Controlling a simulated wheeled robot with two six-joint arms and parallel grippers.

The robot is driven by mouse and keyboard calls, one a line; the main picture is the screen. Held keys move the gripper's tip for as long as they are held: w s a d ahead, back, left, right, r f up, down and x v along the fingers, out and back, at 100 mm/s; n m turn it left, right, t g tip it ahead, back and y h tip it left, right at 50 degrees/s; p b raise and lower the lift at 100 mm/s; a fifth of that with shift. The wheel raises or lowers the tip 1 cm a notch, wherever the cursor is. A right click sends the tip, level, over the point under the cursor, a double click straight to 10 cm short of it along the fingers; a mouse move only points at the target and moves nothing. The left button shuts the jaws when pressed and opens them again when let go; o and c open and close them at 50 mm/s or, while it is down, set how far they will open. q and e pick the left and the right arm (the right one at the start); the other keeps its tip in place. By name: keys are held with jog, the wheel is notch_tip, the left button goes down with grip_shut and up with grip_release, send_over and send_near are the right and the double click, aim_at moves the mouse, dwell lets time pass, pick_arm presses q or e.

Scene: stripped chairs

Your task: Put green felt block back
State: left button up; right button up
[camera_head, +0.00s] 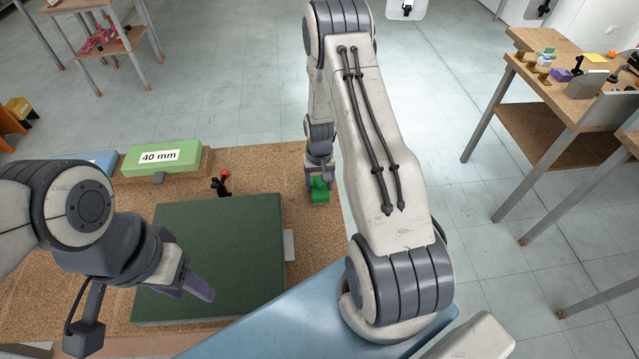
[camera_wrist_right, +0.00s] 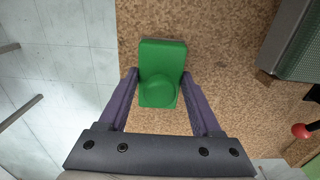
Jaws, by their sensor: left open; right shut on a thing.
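The green felt block (camera_head: 319,191) is at the right edge of the cork-topped table (camera_head: 270,183) in the head view. In the right wrist view the green felt block (camera_wrist_right: 162,62) lies between the purple fingers, over the cork surface. My right gripper (camera_wrist_right: 161,88) is shut on it from above; in the head view the right gripper (camera_head: 319,178) is partly hidden by its own arm. I cannot tell whether the block touches the table. My left gripper (camera_head: 195,287) is open and empty, above the dark green pad (camera_head: 222,240).
A green box labelled 40 mm (camera_head: 160,158) and a blue one (camera_head: 95,160) stand at the table's back left. A red-and-black item (camera_head: 222,183) stands behind the pad. Another table with several small objects (camera_head: 575,75) is at right. Bare cork lies beside the block.

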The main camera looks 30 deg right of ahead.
jog(key=shift+f, duration=0.2)
jog(key=o, duration=1.3)
jog(key=shift+r, duration=0.1)
